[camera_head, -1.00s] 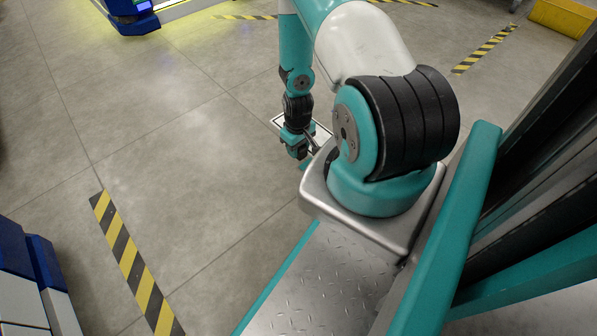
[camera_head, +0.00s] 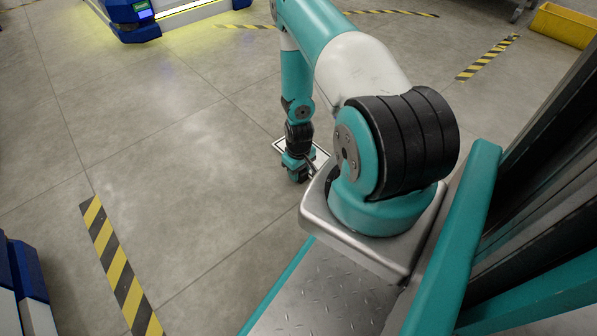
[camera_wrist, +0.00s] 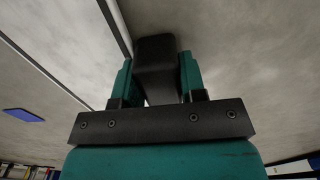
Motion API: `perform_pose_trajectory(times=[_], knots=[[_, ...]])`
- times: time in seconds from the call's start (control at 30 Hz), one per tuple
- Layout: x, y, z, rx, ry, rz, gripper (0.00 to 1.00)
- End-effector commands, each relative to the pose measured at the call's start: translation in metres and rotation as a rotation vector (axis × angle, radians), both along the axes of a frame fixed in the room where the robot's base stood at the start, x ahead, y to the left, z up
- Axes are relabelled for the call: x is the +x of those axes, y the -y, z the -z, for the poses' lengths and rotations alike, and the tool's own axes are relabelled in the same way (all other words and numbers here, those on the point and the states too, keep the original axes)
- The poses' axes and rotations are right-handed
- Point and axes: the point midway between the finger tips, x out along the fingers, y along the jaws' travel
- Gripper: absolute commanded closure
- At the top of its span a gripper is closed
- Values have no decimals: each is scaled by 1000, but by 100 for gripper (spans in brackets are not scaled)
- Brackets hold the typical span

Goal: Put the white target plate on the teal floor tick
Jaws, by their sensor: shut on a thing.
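In the head view my gripper (camera_head: 297,169) points down low over the floor, just beyond my arm's base. The white target plate (camera_head: 319,153), pale with a dark edge line, shows around and behind it, moving with it. In the wrist view my gripper (camera_wrist: 155,85) has its teal fingers shut on a dark block (camera_wrist: 155,52), seemingly the plate's grip. A thin white strip (camera_wrist: 117,26) beside it looks like the plate's edge. The gap between plate and floor cannot be judged. I cannot make out the teal floor tick; my gripper or base may hide it.
Yellow-black floor stripes lie at left (camera_head: 122,268) and upper right (camera_head: 487,57). A blue cart (camera_head: 135,22) stands at top left, another blue-and-white unit (camera_head: 25,275) at lower left. A yellow bin (camera_head: 563,25) is at top right. The floor left of my gripper is clear.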

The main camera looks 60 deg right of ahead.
Motion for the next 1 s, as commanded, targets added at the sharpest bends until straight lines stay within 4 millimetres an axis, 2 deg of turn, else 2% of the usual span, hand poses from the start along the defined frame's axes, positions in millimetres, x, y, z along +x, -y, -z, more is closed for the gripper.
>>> perform_pose_trajectory(times=[0.03,0.07,0.1,0.17,0.43,0.53,1.0], knots=[[0,0,2,-1,0,0,100],[0,0,2,0,0,0,57],[0,0,2,0,0,0,48],[0,0,1,0,0,0,36],[0,0,0,0,0,0,36],[0,0,-8,0,0,0,36],[0,0,-103,0,0,0,36]])
